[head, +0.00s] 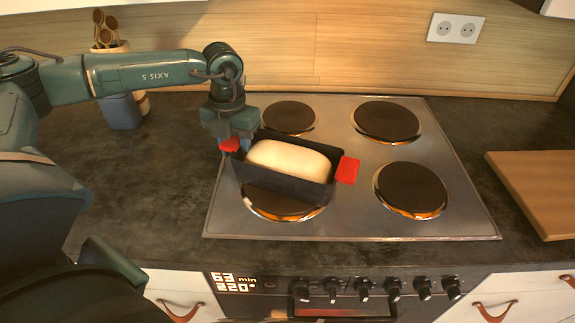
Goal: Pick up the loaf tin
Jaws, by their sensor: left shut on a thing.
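The loaf tin (287,187) is a dark rectangular tin with red grips at both ends, and a pale loaf (290,160) lies in it. It is over the front left hotplate (275,207) of the hob. My left gripper (231,141) comes down from above at the tin's left end and is shut on the red grip there. The other red grip (348,170) at the right end is free. I cannot tell whether the tin touches the hotplate. My right gripper is not in view.
The steel hob (345,225) has several hotplates, with orange glow at some rims. A wooden board (540,190) lies at the right. A utensil pot (110,47) and a blue-grey container (122,111) stand at the back left. The counter left of the hob is mostly clear.

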